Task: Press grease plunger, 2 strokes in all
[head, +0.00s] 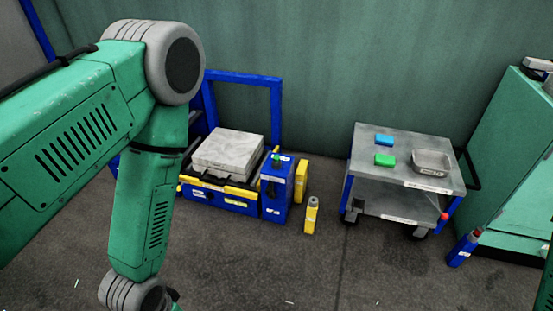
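I cannot tell for sure which part is the grease plunger. A blue box (277,188) with a green knob (276,160) on top stands at the front right of the press. A yellow canister (311,218) with a grey top stands upright on the floor to its right. A blue post (463,249) with a red top leans at the right, by the green cabinet. My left arm fills the left side and bends down to the bottom edge; its gripper is out of the picture. My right gripper is not in view either.
The press has a blue frame (276,104), a grey block (228,152) and a yellow-edged base. A grey cart (360,146) holds blue and green blocks and a metal tray (432,162). A green cabinet (500,150) stands at the right. The floor in front is largely clear.

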